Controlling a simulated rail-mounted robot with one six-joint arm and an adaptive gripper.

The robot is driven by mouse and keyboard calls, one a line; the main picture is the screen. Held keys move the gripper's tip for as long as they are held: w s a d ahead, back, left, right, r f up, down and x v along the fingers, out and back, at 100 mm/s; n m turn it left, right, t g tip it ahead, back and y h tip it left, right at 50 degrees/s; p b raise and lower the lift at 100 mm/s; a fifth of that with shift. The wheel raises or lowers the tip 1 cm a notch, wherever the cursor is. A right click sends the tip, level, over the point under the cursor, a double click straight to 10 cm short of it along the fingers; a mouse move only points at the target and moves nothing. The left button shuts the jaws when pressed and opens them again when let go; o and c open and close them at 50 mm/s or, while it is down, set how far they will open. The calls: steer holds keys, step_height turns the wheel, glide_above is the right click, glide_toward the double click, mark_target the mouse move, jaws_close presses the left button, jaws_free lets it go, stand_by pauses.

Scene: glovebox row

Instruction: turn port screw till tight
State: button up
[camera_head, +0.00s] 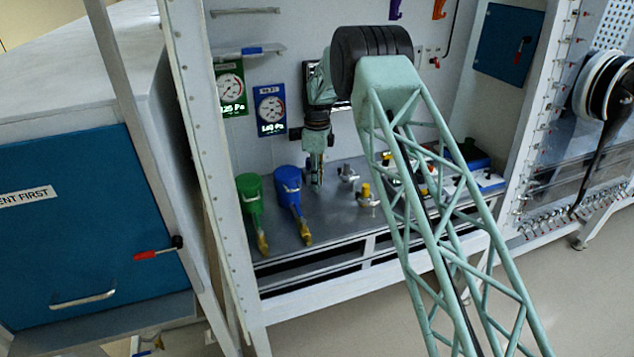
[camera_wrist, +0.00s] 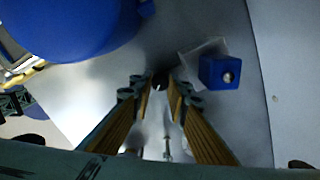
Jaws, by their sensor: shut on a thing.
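My gripper (camera_head: 316,178) points down over the grey metal worktop, just right of the blue funnel-topped vessel. In the wrist view my gripper (camera_wrist: 160,92) has its two ribbed fingers converging on a small dark round piece (camera_wrist: 160,78), apparently the port screw, and is shut on it. Most of that piece is hidden between the fingertips, so its turn and seating cannot be told. In the head view the piece is too small to make out. A blue block (camera_wrist: 208,72) with a round metal face lies just right of the fingertips.
The blue vessel (camera_head: 288,187) stands close to my gripper's left; its large round top (camera_wrist: 65,25) fills the wrist view's upper left. A green vessel (camera_head: 249,192) stands further left. Metal fittings, one yellow-topped (camera_head: 366,193), stand to the right. Gauge panels (camera_head: 270,109) hang behind.

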steer(key=m, duration=0.5)
steer(key=shift+m, duration=2.6)
steer(key=o, duration=0.6)
steer(key=shift+c, duration=0.2)
steer(key=shift+r, duration=0.1)
step_height(320, 180, up, 12)
